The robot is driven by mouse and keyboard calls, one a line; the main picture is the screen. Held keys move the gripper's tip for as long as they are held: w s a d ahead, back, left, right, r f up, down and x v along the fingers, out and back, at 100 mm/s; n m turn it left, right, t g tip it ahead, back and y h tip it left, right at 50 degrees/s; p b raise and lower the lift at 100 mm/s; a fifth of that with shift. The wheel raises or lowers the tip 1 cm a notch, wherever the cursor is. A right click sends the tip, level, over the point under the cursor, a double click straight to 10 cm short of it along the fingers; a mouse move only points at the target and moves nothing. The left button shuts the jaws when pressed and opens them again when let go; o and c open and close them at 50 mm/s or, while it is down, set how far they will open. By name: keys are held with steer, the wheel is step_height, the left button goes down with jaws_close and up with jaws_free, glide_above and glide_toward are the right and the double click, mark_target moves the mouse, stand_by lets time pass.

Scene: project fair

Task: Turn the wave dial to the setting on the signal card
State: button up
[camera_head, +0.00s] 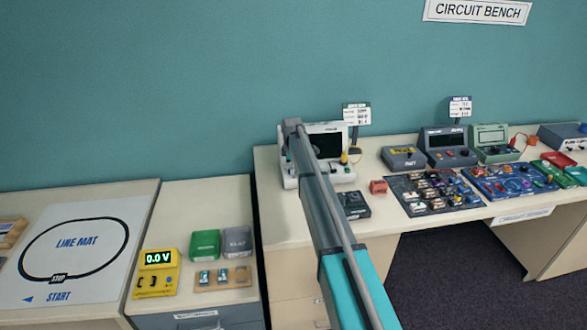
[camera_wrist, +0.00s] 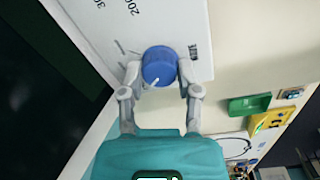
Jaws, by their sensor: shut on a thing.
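The blue wave dial (camera_wrist: 160,62) sits on the white face of a bench unit in the wrist view. My gripper (camera_wrist: 160,76) has one finger on each side of the dial and is shut on it. A white pointer line on the dial points down and left in that view. Printed numbers stand around the dial; one reads 200 and others are cut off or too small to read. In the head view the white unit (camera_head: 291,180) with a dark screen stands behind my arm, which hides the dial. A small card (camera_head: 357,112) stands behind it, its text unreadable.
Right of the unit on the bench (camera_head: 385,228) are a dark meter box (camera_head: 353,205), a red block (camera_head: 378,187), a grey box (camera_head: 403,158) and component boards. A yellow voltmeter (camera_head: 155,272) and green bin (camera_head: 205,246) stand on the left desk.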

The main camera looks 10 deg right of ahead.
jaws_close()
steer(key=shift+d, duration=0.1)
steer(key=shift+m, duration=1.5)
steer(key=m, duration=1.3)
steer(key=shift+w+g, duration=0.1)
steer(key=shift+g, duration=0.2)
